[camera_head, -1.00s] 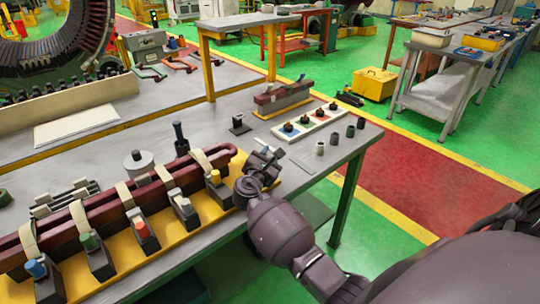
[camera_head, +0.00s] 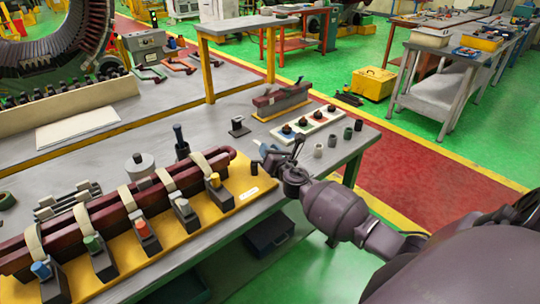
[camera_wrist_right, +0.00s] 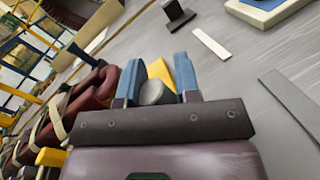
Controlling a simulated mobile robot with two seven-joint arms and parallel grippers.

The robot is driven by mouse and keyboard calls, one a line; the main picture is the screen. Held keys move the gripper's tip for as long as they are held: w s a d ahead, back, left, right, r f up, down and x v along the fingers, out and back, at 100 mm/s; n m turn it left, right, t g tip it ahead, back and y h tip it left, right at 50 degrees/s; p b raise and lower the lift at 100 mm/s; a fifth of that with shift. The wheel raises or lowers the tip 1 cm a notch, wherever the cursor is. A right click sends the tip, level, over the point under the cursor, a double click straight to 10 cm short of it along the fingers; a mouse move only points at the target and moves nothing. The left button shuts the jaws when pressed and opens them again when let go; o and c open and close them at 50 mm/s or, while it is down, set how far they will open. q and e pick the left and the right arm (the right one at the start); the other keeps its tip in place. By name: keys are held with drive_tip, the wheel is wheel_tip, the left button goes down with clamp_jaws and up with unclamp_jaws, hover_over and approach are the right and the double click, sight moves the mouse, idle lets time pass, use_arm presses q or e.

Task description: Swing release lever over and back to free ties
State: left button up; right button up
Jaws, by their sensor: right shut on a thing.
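A dark red coil (camera_head: 132,213) lies along a yellow fixture plate (camera_head: 222,212), bound by several cream ties (camera_head: 165,180). Small clamps with colored tips stand along its front, including a yellow tip (camera_head: 214,180). My right gripper (camera_head: 263,160) is just past the plate's right end. In the right wrist view its blue fingers (camera_wrist_right: 157,82) close around a dark grey rounded piece (camera_wrist_right: 156,93), which appears to be the release lever's grip. The lever's pivot is hidden. The coil (camera_wrist_right: 92,90) is left of the fingers there. My left gripper is not in view.
A tray of colored discs (camera_head: 304,124) and several small dark cylinders (camera_head: 332,140) are beyond the gripper. The table's front right edge is close to my right arm.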

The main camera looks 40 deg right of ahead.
drive_tip(key=y, duration=0.1)
drive_tip(key=n+y+b, duration=0.1)
drive_tip(key=shift+w+n+y, duration=0.3)
drive_tip(key=shift+w+y, duration=0.1)
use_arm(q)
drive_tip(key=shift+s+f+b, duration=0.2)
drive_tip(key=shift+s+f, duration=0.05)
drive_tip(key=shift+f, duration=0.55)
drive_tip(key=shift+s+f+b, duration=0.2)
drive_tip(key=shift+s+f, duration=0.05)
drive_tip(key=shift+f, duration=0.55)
use_arm(e)
drive_tip(key=shift+w+n+y, duration=0.15)
drive_tip(key=shift+n+y, duration=0.25)
drive_tip(key=shift+y, duration=0.3)
drive_tip(key=shift+a+r, duration=0.1)
drive_tip(key=o, duration=0.8)
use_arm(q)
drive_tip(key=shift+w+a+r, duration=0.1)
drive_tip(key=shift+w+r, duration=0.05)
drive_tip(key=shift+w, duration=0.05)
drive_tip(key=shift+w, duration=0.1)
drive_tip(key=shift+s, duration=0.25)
use_arm(e)
drive_tip(key=s, duration=1)
drive_tip(key=shift+s+d, duration=0.25)
drive_tip(key=shift+s, duration=0.15)
